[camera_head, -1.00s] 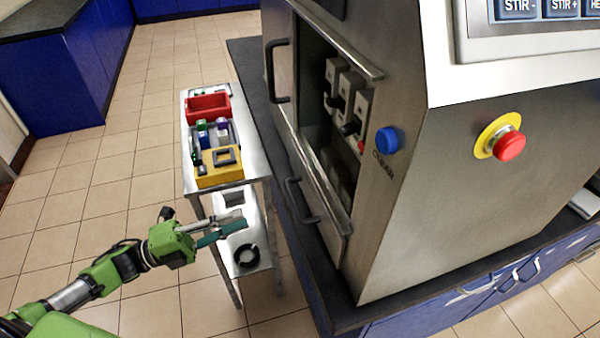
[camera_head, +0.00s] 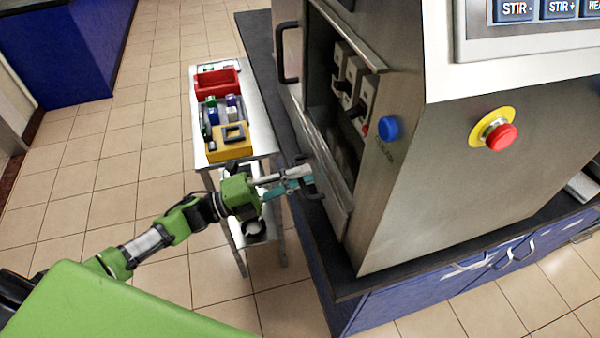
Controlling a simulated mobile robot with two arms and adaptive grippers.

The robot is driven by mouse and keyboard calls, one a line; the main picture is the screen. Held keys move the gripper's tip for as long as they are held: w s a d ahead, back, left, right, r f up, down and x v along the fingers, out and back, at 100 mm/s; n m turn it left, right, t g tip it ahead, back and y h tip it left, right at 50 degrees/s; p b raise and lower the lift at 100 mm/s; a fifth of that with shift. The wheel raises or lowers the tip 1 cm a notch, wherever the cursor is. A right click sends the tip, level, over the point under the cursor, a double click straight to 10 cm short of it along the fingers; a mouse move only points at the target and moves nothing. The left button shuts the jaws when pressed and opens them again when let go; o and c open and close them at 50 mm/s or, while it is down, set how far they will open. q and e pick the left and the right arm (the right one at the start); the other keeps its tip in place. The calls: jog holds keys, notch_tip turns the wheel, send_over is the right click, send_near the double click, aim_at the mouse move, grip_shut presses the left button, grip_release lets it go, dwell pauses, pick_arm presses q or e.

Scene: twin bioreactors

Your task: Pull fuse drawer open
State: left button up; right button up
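The steel bioreactor cabinet (camera_head: 460,190) stands on the dark counter at right. A dark bar handle (camera_head: 313,193) sits on the lower front panel (camera_head: 333,197), below the open bay; I take this panel to be the fuse drawer, but no label shows. The panel looks closed. My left gripper (camera_head: 303,177) has its grey and teal fingers at this handle, overlapping it in the view. Whether the fingers are open or closed on the handle I cannot make out. My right gripper is not seen.
Switches (camera_head: 352,88) show inside the open bay. A blue button (camera_head: 388,128) and a red emergency stop (camera_head: 500,136) are on the side. A steel cart (camera_head: 262,115) with a red bin (camera_head: 217,80) and yellow box (camera_head: 229,146) stands left, close to my arm. Floor farther left is clear.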

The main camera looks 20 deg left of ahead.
pick_arm(q)
jog(key=shift+c, duration=0.4)
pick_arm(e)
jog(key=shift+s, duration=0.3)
pick_arm(q)
grip_shut()
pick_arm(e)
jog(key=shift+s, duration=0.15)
pick_arm(q)
jog(key=r+v, duration=0.3)
jog(key=v, duration=1.3)
jog(key=shift+s+a, duration=0.25)
jog(key=shift+a, duration=0.05)
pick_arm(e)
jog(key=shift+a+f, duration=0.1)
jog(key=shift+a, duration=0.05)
pick_arm(q)
jog(key=shift+o, duration=0.4)
grip_release()
